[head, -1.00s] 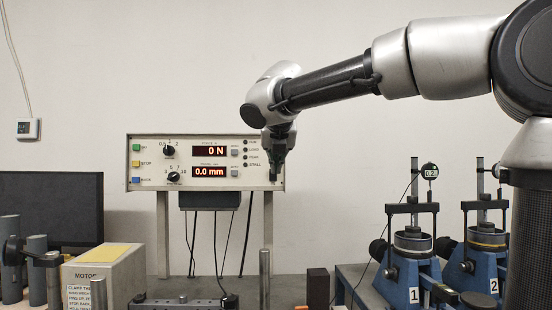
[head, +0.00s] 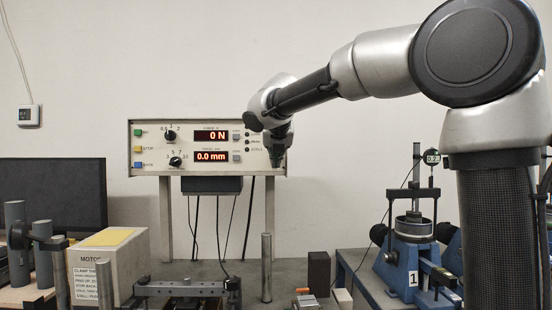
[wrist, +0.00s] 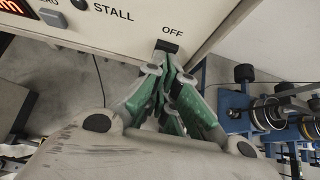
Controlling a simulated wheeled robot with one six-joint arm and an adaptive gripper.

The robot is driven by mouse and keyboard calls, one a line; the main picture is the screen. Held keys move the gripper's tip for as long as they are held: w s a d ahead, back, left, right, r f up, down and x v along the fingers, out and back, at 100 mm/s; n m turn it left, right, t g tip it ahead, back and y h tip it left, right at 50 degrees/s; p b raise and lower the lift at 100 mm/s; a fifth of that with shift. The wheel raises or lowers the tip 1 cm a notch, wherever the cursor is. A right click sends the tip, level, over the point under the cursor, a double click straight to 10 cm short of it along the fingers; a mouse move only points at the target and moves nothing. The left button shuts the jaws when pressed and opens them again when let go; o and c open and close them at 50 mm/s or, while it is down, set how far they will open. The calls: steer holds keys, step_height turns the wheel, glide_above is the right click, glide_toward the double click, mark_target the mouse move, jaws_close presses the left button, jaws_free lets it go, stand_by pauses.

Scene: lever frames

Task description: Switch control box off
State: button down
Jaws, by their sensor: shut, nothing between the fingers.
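The control box (head: 222,147) is a pale panel on two posts in the head view, with red displays lit at 0 N and 0.0 mm. Its lower right corner is partly hidden by my gripper (head: 277,160). In the wrist view, a small black switch (wrist: 167,46) sits at the panel's edge under the word OFF. My gripper (wrist: 173,68), with green fingers, is shut and empty, its tips just below the switch. I cannot tell whether they touch it.
A grey motor box (head: 105,265) stands at the front left. A blue test device (head: 405,255) marked 1 stands at the right, near my arm. A metal post (head: 266,265) rises from the bench below the box. Cables hang beneath the panel.

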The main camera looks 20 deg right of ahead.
steer(key=shift+w+r, duration=0.15)
steer(key=shift+w, duration=0.2)
steer(key=shift+r, duration=0.1)
steer(key=shift+r, duration=0.7)
steer(key=shift+s, duration=0.1)
